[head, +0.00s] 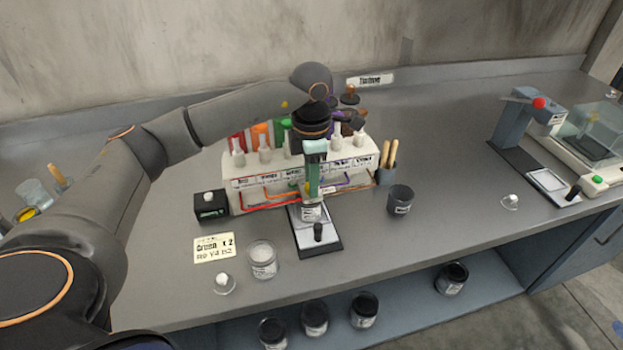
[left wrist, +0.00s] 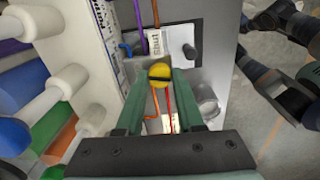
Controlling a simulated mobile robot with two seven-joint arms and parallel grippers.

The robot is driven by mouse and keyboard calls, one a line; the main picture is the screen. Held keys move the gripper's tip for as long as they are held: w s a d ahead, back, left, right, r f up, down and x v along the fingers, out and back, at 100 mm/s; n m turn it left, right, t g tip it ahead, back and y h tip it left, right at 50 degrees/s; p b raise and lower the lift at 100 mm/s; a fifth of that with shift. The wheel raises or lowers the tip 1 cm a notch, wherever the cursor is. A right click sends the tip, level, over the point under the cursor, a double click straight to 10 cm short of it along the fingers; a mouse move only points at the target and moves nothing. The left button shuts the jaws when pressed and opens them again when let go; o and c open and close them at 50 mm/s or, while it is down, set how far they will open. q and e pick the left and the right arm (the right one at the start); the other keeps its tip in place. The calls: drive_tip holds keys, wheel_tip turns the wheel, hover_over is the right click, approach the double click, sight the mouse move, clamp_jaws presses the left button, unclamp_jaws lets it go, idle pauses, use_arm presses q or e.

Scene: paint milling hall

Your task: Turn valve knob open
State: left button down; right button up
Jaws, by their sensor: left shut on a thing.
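A yellow valve knob (left wrist: 158,72) with a dark bar across it shows in the left wrist view, between the green fingertips of my left gripper (left wrist: 158,82). The fingers are shut on it. In the head view my left gripper (head: 312,183) reaches down in front of the white dispensing rack (head: 253,198), and its fingers hide most of the knob. Red, orange and purple lines run along the rack's front. I cannot tell the exact angle of the knob. My right gripper does not clearly show.
A small jar (head: 311,211) stands on a scale (head: 319,239) below the gripper. A black box (head: 211,206) sits left of the rack.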

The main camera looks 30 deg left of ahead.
use_arm(q)
drive_tip(key=shift+n, duration=1.5)
drive_tip(key=c, duration=0.5)
unclamp_jaws()
drive_tip(key=shift+c, duration=0.2)
wheel_tip(320, 180, up, 13)
drive_tip(key=shift+f, duration=0.2)
